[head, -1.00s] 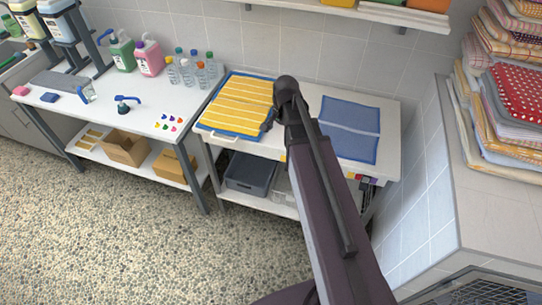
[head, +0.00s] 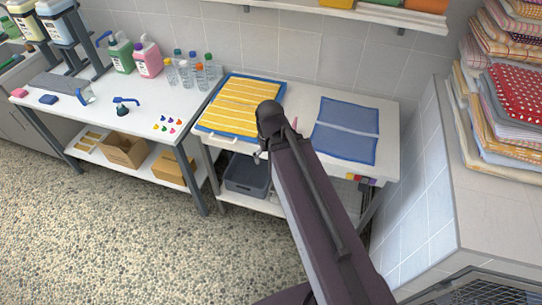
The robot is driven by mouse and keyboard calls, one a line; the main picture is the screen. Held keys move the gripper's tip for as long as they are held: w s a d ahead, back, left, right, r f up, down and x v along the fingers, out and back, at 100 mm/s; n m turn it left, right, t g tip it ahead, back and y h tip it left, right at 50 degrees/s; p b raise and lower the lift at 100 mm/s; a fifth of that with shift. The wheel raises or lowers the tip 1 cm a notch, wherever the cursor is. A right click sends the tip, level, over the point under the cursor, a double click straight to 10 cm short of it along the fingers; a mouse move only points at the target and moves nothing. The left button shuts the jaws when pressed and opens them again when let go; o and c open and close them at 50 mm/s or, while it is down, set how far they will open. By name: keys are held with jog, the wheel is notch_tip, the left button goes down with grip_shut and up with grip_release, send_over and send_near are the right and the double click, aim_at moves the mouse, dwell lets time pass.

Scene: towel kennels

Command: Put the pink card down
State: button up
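A small pink sliver (head: 294,123) shows just right of my arm's end, over the white table (head: 301,96). It may be the pink card, but most of it is hidden and I cannot tell whether it is held or touches the table. My gripper is almost wholly hidden behind my own arm. Only a small grey bit (head: 258,157), perhaps part of it, shows at the table's front edge. Its fingers cannot be made out.
A yellow striped towel on a blue-edged tray (head: 212,131) lies left of my arm. A blue folded cloth (head: 345,143) lies right. Small coloured blocks (head: 365,180) sit at the table's front edge. A grey bin (head: 246,177) stands below. Bottles stand on the left table (head: 150,103).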

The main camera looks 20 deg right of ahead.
jog(key=shift+w, duration=0.1)
jog(key=w+d+m+g+h, duration=0.1)
jog(key=w+d+m, duration=0.6)
jog(key=w+m, duration=0.5)
jog(key=w+d+r+m+h, duration=0.1)
jog(key=w+d+m, duration=0.6)
jog(key=w+m, duration=0.5)
jog(key=shift+w+d+r+m+g+h+p, duration=0.15)
jog(key=shift+d+r+m+g+h+p, duration=0.15)
jog(key=shift+m+g+p, duration=0.15)
jog(key=shift+f, duration=0.1)
jog(key=b+x, duration=0.8)
jog(key=shift+f, duration=0.25)
jog(key=shift+b+x, duration=2.6)
jog(key=shift+b, duration=0.05)
